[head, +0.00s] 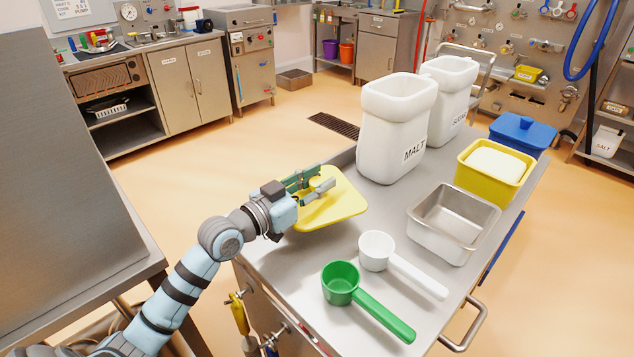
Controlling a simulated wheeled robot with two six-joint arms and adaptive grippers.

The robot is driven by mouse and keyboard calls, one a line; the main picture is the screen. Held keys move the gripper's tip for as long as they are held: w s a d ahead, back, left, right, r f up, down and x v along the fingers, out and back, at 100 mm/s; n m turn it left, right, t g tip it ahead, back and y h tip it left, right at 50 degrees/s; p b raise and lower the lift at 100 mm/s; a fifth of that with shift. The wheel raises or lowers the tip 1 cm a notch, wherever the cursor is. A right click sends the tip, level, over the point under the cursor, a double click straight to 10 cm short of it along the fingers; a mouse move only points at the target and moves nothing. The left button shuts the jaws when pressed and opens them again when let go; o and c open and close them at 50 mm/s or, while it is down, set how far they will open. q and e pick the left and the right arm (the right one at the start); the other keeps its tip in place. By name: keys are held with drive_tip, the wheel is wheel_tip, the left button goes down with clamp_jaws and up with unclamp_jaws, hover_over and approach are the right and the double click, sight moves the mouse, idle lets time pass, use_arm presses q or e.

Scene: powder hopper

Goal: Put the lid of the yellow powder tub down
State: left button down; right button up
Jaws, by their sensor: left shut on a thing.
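The yellow lid (342,205) is a flat square with rounded corners. My left gripper (318,188) is shut on it, at its upper left part, and covers the place of the grip. The lid is over the left part of the steel trolley top (290,255), in front of the MALT bin. I cannot tell whether it touches the steel. The yellow powder tub (478,183) stands uncovered at the right of the trolley, with white powder (497,163) up to its rim. My right gripper is not in view.
The white MALT bin (392,135) and a second white bin (452,85) stand at the back. A blue lidded tub (522,133) is behind the yellow tub. A steel pan (440,242), a white scoop (410,270) and a green scoop (375,312) lie to the front and right.

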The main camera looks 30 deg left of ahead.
use_arm(q)
drive_tip(key=shift+f+b, duration=0.5)
drive_tip(key=shift+f, duration=0.1)
drive_tip(key=c, duration=1.2)
unclamp_jaws()
drive_tip(key=shift+c, duration=0.2)
drive_tip(key=shift+r, duration=0.1)
